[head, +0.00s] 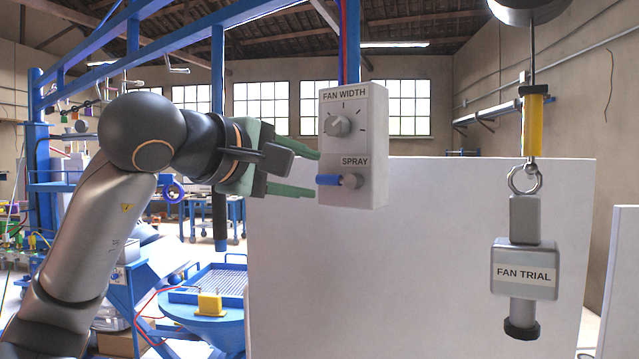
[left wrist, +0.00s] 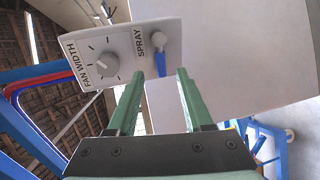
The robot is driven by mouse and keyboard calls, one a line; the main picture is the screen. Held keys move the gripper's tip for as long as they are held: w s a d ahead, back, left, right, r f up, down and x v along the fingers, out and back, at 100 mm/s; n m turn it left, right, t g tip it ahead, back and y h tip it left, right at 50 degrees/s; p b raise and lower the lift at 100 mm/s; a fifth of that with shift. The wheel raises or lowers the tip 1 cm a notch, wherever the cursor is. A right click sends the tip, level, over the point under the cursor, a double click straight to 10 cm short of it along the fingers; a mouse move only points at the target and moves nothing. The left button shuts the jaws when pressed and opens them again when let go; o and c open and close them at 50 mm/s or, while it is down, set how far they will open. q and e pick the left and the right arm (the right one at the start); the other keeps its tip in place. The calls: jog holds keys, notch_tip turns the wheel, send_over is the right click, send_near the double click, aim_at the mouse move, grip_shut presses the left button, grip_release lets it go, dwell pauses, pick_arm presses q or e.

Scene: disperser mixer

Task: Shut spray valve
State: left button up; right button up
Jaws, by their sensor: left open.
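The grey control box (head: 353,105) has a FAN WIDTH knob (head: 338,125) above and a SPRAY valve below. The valve's blue lever (head: 328,180) points left, sideways from its round pivot (head: 352,181). My left gripper (head: 316,174) is open at the box's left side, its green fingers pointing right, one above the lever's height and one below. In the left wrist view the blue lever (left wrist: 160,66) shows near the gap between the two fingertips (left wrist: 159,76). I cannot tell whether either finger touches it. My right gripper is not in view.
A device labelled FAN TRIAL (head: 525,270) hangs from a hook (head: 524,180) at the right. A large white panel (head: 420,270) stands behind the box. Blue frame posts (head: 218,130) and a round blue table (head: 210,318) are at the left. Space below the box looks clear.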

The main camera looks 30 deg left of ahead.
pick_arm(q)
jog(key=v, duration=0.7)
jog(key=shift+s+b, duration=0.25)
jog(key=shift+b, duration=0.1)
